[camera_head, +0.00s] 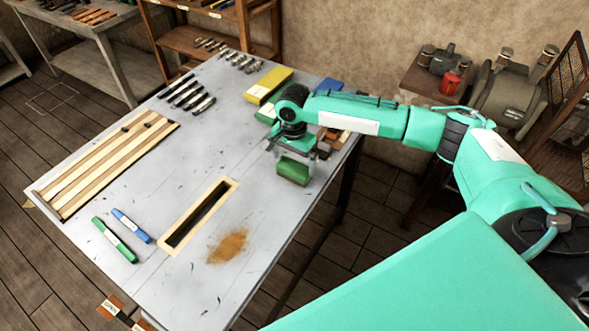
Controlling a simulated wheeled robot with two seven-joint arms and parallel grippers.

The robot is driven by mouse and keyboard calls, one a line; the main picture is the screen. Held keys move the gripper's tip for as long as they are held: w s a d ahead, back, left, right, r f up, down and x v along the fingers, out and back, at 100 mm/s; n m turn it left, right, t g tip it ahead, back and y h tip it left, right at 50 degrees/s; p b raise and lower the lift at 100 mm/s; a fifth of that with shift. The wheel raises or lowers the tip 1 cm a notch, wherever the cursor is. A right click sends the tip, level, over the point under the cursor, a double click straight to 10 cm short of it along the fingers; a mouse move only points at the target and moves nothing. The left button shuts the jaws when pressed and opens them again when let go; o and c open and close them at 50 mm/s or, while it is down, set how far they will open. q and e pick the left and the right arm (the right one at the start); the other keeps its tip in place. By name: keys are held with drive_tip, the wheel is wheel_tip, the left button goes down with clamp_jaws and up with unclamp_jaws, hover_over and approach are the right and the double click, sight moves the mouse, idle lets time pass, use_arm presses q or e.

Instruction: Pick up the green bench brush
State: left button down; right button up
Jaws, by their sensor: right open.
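A green block with a brownish lower part (292,172), which looks like the green bench brush, is at the right edge of the grey table. My right gripper (296,152) is open and pointed down directly at it, with the jaws at its upper part. The gripper partly hides it, and I cannot tell whether the jaws touch it. My left gripper is not in view.
The grey table (200,283) also holds a brown dust patch (228,246), a slotted wooden frame (168,247), green (114,240) and blue (131,225) sticks, a striped wooden board (104,164) and a yellow box (268,85). Small blocks crowd behind my gripper.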

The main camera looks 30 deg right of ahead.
sight(294, 166)
drive_tip(key=f, duration=0.2)
drive_tip(key=f+p, duration=0.1)
drive_tip(key=shift+d+f, duration=0.25)
drive_tip(key=shift+f, duration=0.35)
drive_tip(key=c, duration=0.7)
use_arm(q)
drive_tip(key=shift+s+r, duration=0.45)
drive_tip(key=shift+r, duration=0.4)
use_arm(e)
drive_tip(key=shift+w+r, duration=0.1)
drive_tip(key=shift+r, duration=0.45)
use_arm(q)
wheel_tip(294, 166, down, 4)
drive_tip(key=b, duration=0.4)
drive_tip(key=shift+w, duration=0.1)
use_arm(e)
wheel_tip(294, 166, up, 19)
